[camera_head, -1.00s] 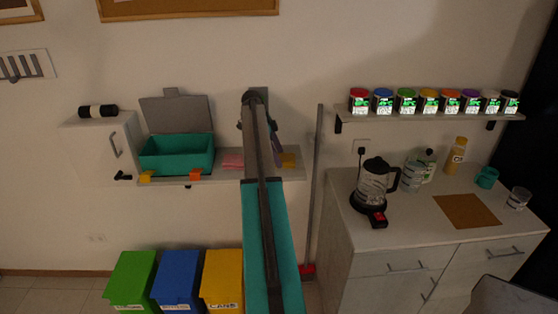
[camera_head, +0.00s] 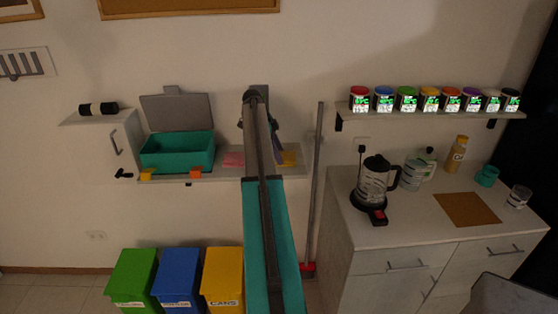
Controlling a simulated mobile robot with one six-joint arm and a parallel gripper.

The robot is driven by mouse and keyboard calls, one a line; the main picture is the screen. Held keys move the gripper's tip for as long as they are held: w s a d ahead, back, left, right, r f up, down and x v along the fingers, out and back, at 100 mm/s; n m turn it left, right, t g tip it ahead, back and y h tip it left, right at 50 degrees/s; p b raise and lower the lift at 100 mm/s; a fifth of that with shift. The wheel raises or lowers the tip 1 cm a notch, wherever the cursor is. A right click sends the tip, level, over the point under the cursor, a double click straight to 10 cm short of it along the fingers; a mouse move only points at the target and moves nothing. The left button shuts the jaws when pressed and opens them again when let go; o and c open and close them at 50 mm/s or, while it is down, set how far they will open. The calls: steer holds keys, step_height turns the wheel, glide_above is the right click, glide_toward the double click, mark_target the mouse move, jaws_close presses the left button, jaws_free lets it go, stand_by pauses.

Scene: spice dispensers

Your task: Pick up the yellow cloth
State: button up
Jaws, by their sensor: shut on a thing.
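The yellow cloth (camera_head: 289,158) is at the right end of the wall shelf, just right of my arm. My arm rises up the middle of the view and bends over near the wall. My gripper (camera_head: 277,152) hangs from its far end, largely hidden behind the arm, with its tip at the left edge of the yellow cloth. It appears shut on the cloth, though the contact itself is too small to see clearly.
The wall shelf (camera_head: 218,172) also holds a pink cloth (camera_head: 233,159), a teal open box (camera_head: 178,152) and small orange and yellow items. A broom (camera_head: 315,190) stands right of my arm. A counter (camera_head: 420,225) with a kettle (camera_head: 374,185) is farther right.

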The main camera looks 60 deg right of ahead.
mark_target(283, 155)
steer(key=shift+r, duration=0.2)
steer(key=shift+r+b, duration=1.05)
steer(key=shift+r, duration=0.3)
steer(key=shift+s+a+r, duration=0.15)
steer(key=shift+r, duration=0.05)
steer(key=s+a+r+b, duration=0.1)
steer(key=s+a+b, duration=0.4)
steer(key=s+a, duration=0.4)
steer(key=shift+s+a+r, duration=0.25)
steer(key=shift+s+a, duration=0.05)
steer(key=shift+a, duration=1.35)
